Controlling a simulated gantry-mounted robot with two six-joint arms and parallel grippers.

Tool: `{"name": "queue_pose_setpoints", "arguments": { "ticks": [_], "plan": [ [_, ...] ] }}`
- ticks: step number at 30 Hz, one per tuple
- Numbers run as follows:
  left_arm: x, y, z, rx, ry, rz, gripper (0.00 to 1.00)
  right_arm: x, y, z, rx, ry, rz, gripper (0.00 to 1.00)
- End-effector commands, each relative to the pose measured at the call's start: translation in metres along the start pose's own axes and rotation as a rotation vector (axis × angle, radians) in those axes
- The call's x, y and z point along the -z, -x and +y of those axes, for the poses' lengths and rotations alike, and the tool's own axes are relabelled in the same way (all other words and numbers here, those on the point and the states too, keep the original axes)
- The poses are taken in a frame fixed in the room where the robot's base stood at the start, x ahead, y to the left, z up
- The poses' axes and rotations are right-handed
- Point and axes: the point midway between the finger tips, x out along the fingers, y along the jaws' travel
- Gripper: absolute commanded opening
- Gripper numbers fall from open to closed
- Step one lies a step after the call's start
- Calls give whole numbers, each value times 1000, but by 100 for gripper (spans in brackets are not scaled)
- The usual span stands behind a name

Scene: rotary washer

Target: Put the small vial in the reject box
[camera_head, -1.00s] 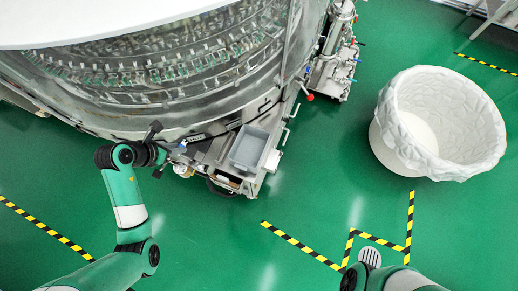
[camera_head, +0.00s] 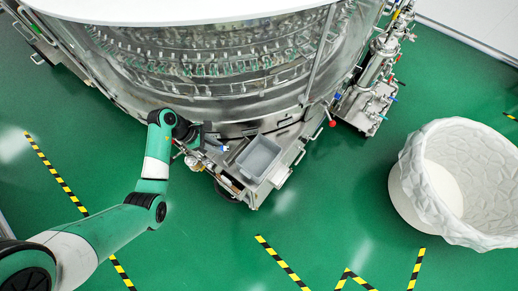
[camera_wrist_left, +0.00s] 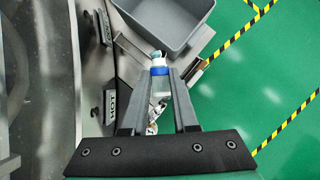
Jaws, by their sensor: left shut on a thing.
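The small vial (camera_wrist_left: 160,82) is clear with a blue band and a pale top, seen in the left wrist view. My left gripper (camera_wrist_left: 152,62) is shut on it, one finger on each side. In the head view my left gripper (camera_head: 208,150) is at the washer's front, just left of the grey box; the vial is too small to make out there. The open grey box (camera_head: 259,158), likely the reject box, sits on the washer's metal ledge. It also shows ahead of the fingertips in the left wrist view (camera_wrist_left: 170,42) and looks empty. My right gripper is out of view.
The large round glass-and-steel washer (camera_head: 225,112) fills the upper middle. Metal piping with valves (camera_head: 365,100) stands to its right. A big white textured bin (camera_head: 425,200) stands on the green floor at right. The floor in front is clear, with yellow-black tape.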

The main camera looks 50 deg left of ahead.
Motion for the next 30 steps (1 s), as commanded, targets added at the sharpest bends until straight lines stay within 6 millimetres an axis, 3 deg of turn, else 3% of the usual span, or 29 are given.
{"name": "queue_pose_setpoints", "arguments": {
  "ticks": [3, 8, 20, 24, 30],
  "plan": [
    [-2, 8, 11, -6, 8, 0, 0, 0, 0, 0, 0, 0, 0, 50],
    [-4, 4, 11, -6, 9, 1, 0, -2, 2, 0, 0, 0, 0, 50],
    [-59, -81, -8, -5, 7, 2, 0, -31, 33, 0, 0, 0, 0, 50],
    [-62, -113, -11, -4, 10, 2, 0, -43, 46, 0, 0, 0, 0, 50],
    [-68, -134, -14, -7, 12, 2, 0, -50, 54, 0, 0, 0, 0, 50]
  ]
}}
